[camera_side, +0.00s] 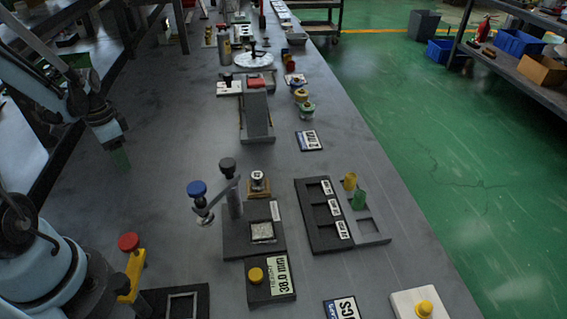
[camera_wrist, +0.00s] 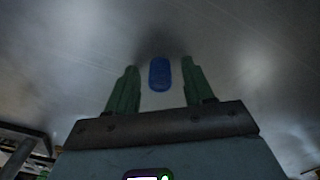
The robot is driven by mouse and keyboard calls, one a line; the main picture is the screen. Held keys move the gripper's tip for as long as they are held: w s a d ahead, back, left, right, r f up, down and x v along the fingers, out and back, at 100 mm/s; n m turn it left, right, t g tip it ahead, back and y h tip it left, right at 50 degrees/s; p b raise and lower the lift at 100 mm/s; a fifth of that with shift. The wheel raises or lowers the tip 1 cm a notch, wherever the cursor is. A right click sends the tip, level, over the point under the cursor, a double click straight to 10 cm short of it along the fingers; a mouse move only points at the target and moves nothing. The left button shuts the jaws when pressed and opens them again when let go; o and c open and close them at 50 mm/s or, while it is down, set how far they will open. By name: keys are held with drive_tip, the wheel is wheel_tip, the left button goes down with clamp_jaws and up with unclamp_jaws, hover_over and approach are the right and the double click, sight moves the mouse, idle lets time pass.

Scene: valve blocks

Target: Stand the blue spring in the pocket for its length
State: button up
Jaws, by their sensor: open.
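My gripper (camera_side: 120,160) hangs over the left part of the grey bench in the side view, its green fingers pointing down. In the wrist view the blue spring (camera_wrist: 159,75) shows between the two open green fingers, with a gap on each side; whether it stands or lies is unclear. I cannot make out the blue spring in the side view. A dark block (camera_side: 310,224) with several labelled pockets sits at right centre; its small labels are unreadable. Beside it a grey tray (camera_side: 373,229) holds a yellow spring (camera_side: 349,181) and a green spring (camera_side: 358,200).
A dark fixture with a blue-knobbed lever (camera_side: 197,189) stands between my gripper and the pocket block. In front is a block labelled 38.0 mm (camera_side: 280,274) with a yellow button. A red-topped yellow post (camera_side: 129,243) stands at lower left. Bench left of the fixture is clear.

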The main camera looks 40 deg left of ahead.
wheel_tip(320, 180, up, 12)
drive_tip(key=w+d+r+t+y, duration=0.1)
drive_tip(key=w+d+t, duration=0.2)
drive_tip(key=d, duration=0.7)
drive_tip(key=shift+w+d+n, duration=0.3)
drive_tip(key=shift+w+n, duration=0.1)
drive_tip(key=shift+w, duration=0.1)
drive_tip(key=shift+o, duration=0.5)
drive_tip(key=d+n+t+h, duration=0.1)
drive_tip(key=d+t, duration=0.3)
drive_tip(key=d, duration=0.7)
drive_tip(key=shift+w+d, duration=0.35)
drive_tip(key=shift+d, duration=0.05)
drive_tip(key=shift+r, duration=0.1)
drive_tip(key=shift+a, duration=0.1)
